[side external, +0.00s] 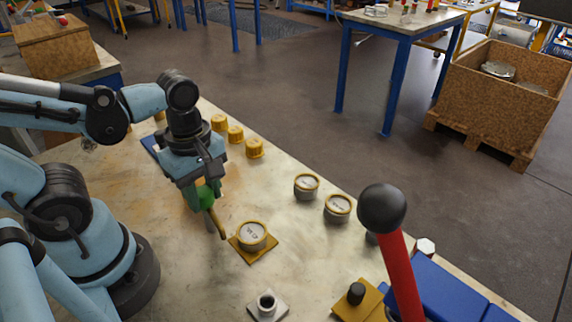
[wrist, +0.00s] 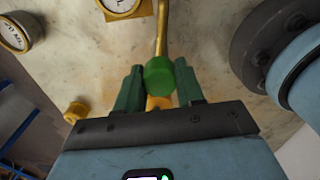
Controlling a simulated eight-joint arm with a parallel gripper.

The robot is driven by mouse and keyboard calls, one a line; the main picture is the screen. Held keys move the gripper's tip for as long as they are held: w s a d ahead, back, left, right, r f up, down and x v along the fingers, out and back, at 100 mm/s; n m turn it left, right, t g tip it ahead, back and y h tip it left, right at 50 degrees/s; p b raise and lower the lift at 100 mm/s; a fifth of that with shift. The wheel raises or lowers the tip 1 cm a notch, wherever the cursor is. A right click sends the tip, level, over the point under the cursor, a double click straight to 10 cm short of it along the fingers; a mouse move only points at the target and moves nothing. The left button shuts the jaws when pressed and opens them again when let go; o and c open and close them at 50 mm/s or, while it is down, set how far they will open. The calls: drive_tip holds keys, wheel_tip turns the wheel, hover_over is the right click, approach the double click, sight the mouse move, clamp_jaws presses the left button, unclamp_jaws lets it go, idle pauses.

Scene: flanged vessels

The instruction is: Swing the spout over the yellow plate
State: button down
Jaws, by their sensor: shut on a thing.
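The spout is a thin brass-coloured tube (side external: 217,223) with a green knob (side external: 205,194). My gripper (side external: 203,200) is shut on the green knob, which sits between the two green fingers in the wrist view (wrist: 159,78). The yellow plate (side external: 247,260) lies flat on the table with a round, white-faced, yellow-rimmed vessel (side external: 252,235) on it. In the side view the spout's end appears just left of the plate's left corner. In the wrist view the tube (wrist: 161,32) runs up just right of the plate (wrist: 146,9). The spout's base is hidden by my gripper.
Several yellow caps (side external: 235,133) stand behind my gripper. Two grey, yellow-rimmed vessels (side external: 338,208) stand right of the plate. A red lever with a black ball (side external: 382,208) rises in the foreground. A pale square fitting (side external: 267,306) sits in front of the plate.

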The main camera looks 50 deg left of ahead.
drive_tip(key=n, duration=0.7)
idle(0.6)
drive_tip(key=c, duration=0.7)
unclamp_jaws()
drive_tip(key=shift+r, duration=0.15)
wheel_tip(320, 180, up, 12)
idle(0.3)
